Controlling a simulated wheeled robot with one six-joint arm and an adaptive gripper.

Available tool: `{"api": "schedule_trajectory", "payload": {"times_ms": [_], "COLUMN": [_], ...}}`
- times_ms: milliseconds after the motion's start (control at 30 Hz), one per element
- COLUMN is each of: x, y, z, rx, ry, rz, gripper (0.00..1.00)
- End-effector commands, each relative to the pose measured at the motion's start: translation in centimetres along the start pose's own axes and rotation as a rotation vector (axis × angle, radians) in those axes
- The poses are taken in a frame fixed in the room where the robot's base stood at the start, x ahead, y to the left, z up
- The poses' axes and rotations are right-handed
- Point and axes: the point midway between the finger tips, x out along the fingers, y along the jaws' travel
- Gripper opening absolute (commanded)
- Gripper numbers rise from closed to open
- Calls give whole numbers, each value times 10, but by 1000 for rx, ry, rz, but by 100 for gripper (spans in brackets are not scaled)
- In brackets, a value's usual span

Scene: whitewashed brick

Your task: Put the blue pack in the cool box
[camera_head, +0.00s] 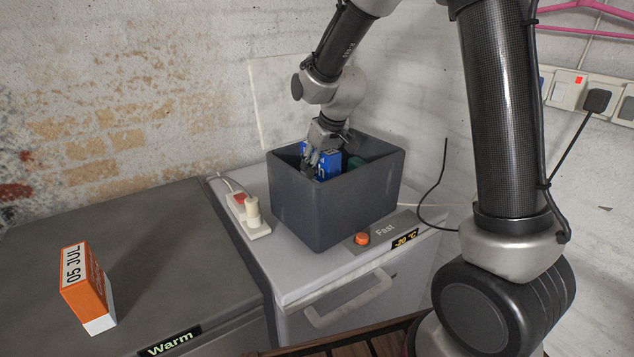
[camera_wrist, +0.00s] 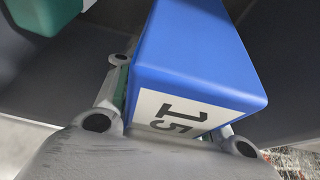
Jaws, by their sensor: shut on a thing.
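The blue pack (camera_head: 331,164) is inside the dark grey open bin (camera_head: 332,214), near its left side, with its upper part showing. My gripper (camera_head: 313,158) reaches down into the bin and is shut on the pack. In the wrist view the blue pack (camera_wrist: 205,50) fills the middle between the fingers, with a white label reading 15. The pack's lower end is hidden by the bin wall. No box marked as a cool box shows. The bin stands on a white unit (camera_head: 293,262) labelled "Fast" with a -20 °C display.
A green item (camera_head: 354,163) is in the bin beside the pack. An orange and white pack (camera_head: 86,287) marked 05 JUL stands on a dark grey chest (camera_head: 160,262) labelled "Warm". A power strip (camera_head: 248,214) and an orange button (camera_head: 362,239) lie near the bin.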

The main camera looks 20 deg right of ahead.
Motion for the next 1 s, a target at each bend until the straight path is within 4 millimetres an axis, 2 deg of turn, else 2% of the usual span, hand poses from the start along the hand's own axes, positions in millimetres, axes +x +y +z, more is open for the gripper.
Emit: {"api": "schedule_trajectory", "payload": {"times_ms": [267, 467, 833, 867, 933, 1000], "x": [22, 50, 55, 54, 54, 54], "y": [0, 0, 0, 0, 0, 0], "z": [9, 20, 22, 22, 22, 22], "rx": [0, 1, -1, -1, -1, -1], "ry": [0, -1, 1, 0, 1, 1], "rz": [0, 0, 0, 0, 0, 0], "gripper": [2, 2, 2, 44, 57, 60]}}
